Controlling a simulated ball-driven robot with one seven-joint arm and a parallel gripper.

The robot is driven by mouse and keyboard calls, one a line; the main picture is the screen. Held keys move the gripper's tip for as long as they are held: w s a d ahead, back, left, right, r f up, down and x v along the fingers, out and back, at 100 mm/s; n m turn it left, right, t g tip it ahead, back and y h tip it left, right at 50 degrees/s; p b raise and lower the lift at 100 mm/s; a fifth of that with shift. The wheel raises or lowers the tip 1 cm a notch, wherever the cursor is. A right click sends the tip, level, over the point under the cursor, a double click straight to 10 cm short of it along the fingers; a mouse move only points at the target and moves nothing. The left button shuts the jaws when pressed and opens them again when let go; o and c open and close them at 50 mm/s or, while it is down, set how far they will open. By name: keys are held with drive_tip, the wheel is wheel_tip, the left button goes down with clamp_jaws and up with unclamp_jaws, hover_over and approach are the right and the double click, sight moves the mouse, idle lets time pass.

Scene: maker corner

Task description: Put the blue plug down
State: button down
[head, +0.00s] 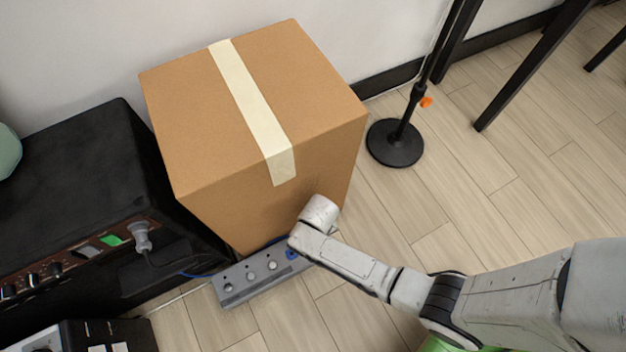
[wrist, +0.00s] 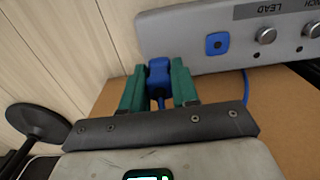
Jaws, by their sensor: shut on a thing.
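In the wrist view the blue plug (wrist: 158,77) is between the green fingers of my gripper (wrist: 157,69), which is shut on it. A short piece of blue cable trails from the plug toward the gripper body. The plug's tip overlaps the near edge of the grey panel (wrist: 180,30) in the picture; I cannot tell whether they touch. The blue socket (wrist: 217,43) on the panel lies to the right of the plug, apart from it. In the head view the grey panel (head: 235,297) is low beside the cardboard box, and my wrist hides the gripper and plug.
The large cardboard box (head: 215,140) stands behind my wrist. A black amplifier (head: 75,180) with a grey plug (head: 140,236) is at the left. A round-based stand (head: 395,143) is on the right. The wood floor (head: 500,200) is clear between stand and arm.

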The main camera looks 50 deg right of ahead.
drive_tip(key=shift+w+a+f, duration=0.25)
drive_tip(key=shift+f, duration=0.25)
drive_tip(key=f+b, duration=0.1)
drive_tip(key=f, duration=0.1)
drive_tip(key=f+b, duration=0.1)
drive_tip(key=shift+w+a+b, duration=0.25)
drive_tip(key=shift+a+b, duration=0.05)
drive_tip(key=shift+f, duration=0.35)
drive_tip(key=shift+f, duration=0.1)
drive_tip(key=shift+f+b, duration=0.35)
drive_tip(key=shift+b, duration=0.05)
drive_tip(key=shift+f, duration=0.15)
drive_tip(key=c, duration=0.8)
unclamp_jaws()
drive_tip(key=shift+c, duration=0.2)
